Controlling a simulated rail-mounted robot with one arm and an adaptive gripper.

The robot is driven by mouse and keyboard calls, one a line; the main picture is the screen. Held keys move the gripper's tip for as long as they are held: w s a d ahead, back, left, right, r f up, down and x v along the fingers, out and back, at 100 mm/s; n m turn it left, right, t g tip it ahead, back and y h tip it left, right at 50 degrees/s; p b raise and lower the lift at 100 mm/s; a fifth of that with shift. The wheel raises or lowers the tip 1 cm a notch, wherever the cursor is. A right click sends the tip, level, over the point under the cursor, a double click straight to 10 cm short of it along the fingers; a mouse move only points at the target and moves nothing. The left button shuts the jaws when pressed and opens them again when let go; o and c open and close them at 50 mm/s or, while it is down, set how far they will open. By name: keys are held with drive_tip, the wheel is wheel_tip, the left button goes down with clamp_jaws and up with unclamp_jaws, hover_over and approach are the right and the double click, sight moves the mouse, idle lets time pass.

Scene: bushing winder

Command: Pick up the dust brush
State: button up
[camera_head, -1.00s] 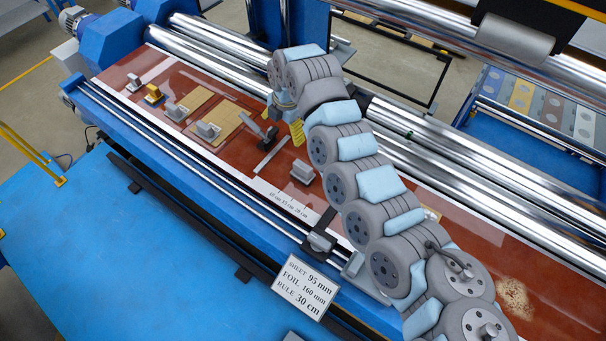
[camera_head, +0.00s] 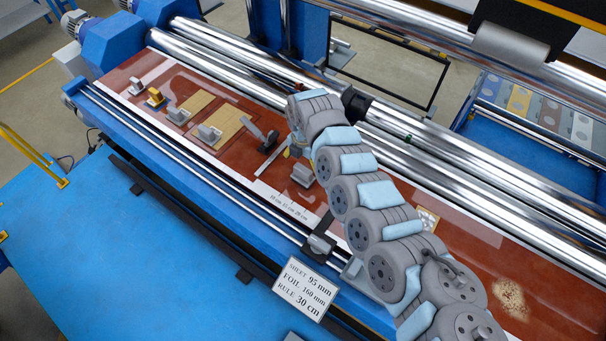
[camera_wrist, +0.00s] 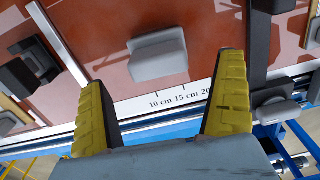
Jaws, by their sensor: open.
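In the wrist view my gripper (camera_wrist: 163,72) is open, its two yellow-padded fingers spread wide with nothing between the pads. A grey block-shaped piece (camera_wrist: 158,55) lies on the red-brown surface, framed between the fingertips and apart from both. It also shows in the head view (camera_head: 302,175), just left of my arm. Its shape does not tell clearly whether it is the dust brush, and no bristles can be made out. In the head view my gripper is mostly hidden behind my wrist.
A dark tool (camera_head: 260,138) and a pale strip (camera_head: 272,158) lie left of the block. Several small handled blocks and tan sheets (camera_head: 228,120) lie farther left. Bright rollers (camera_head: 225,62) run behind. A sign (camera_head: 304,290) stands in front. A dust patch (camera_head: 511,297) lies at right.

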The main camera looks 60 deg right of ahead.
sight(303, 169)
drive_tip(key=shift+w+f+p, duration=0.15)
drive_tip(key=shift+f+p, duration=0.15)
drive_tip(key=shift+f, duration=2.7)
drive_tip(key=c, duration=1.3)
